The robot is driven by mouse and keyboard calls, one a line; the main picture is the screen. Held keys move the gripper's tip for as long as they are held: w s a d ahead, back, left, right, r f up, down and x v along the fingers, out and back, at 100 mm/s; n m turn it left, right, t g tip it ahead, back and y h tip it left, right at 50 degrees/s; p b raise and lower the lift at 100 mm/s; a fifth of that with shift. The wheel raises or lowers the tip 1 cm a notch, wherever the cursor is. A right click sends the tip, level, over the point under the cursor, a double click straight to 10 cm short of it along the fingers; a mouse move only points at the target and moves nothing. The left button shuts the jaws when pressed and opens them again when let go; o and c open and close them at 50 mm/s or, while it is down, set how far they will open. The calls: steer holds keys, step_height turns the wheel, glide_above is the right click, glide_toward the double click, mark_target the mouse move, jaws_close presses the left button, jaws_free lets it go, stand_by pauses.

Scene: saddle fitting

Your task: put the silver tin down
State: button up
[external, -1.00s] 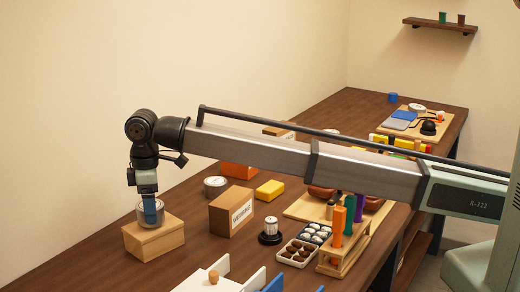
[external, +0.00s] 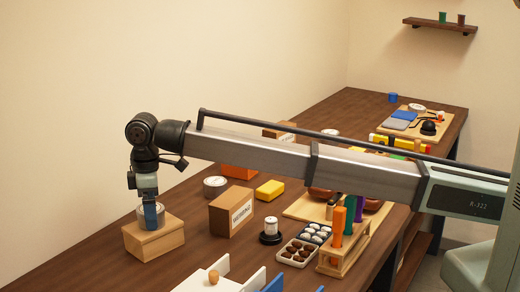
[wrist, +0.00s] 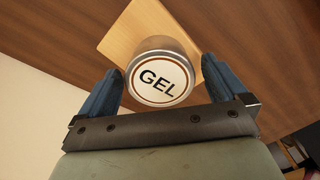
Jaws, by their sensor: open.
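The silver tin (wrist: 161,77) has a white lid marked "GEL" in the wrist view. It rests on the light wooden block (external: 153,241), and its silver side shows partly behind my gripper in the external view. My gripper (wrist: 163,90) is open, with one blue finger on each side of the tin. A gap shows between the tin and each finger in the wrist view. In the external view my gripper (external: 151,218) points down over the block, and a blue finger covers part of the tin.
A cardboard box (external: 231,212) stands right of the block, with another round tin (external: 215,186) behind it. A yellow block (external: 270,190), a dark-based jar (external: 271,232) and a tray of round pieces (external: 297,252) lie further right. Bare table lies in front of the block.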

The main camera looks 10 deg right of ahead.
step_height(320, 180, up, 12)
steer(key=shift+r, duration=0.15)
stand_by(0.4)
stand_by(0.4)
